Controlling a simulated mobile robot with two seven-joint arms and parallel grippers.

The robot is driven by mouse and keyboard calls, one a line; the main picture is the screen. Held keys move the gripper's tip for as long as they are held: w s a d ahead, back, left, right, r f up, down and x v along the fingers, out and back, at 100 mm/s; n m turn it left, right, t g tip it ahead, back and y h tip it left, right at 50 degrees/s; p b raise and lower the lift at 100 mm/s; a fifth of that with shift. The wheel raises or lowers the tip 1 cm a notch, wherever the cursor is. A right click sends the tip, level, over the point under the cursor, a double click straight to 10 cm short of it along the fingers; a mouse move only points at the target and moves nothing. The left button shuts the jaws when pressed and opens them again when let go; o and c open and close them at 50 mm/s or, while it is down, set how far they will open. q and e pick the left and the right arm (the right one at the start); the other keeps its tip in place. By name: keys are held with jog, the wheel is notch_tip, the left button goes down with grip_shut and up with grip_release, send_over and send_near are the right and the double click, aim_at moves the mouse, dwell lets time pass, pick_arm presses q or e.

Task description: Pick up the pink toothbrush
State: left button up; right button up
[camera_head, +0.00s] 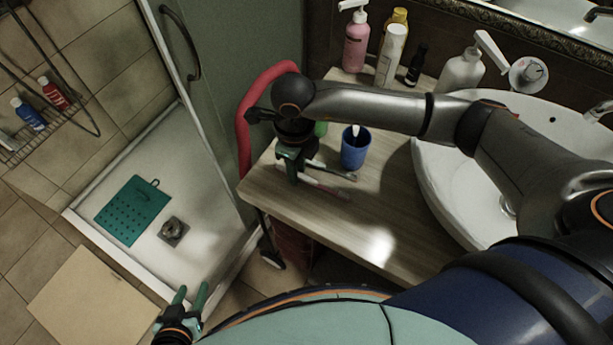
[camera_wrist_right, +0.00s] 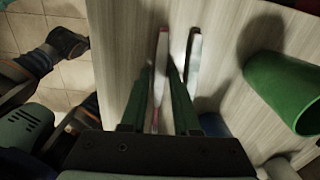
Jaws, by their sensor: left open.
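The pink toothbrush (camera_head: 326,188) lies on the wooden counter, its near part hidden by my right gripper. My right gripper (camera_head: 292,172) points down at the counter's left edge, over this toothbrush. In the right wrist view, the pink toothbrush (camera_wrist_right: 163,45) runs between the two green fingers of the right gripper (camera_wrist_right: 160,70). A gap shows between the fingers; contact with the brush cannot be made out. A second, paler toothbrush (camera_wrist_right: 194,48) lies beside it, outside the right finger. My left gripper (camera_head: 190,298) is open and empty, low over the floor.
A blue cup (camera_head: 355,150) stands behind the brushes. A green cup (camera_wrist_right: 288,90) is close on the right in the wrist view. Bottles, including a pink pump bottle (camera_head: 355,42), stand at the back. The white basin (camera_head: 432,185) is right; the counter's front is clear.

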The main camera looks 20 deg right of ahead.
grip_shut()
jog(key=shift+r, duration=0.15)
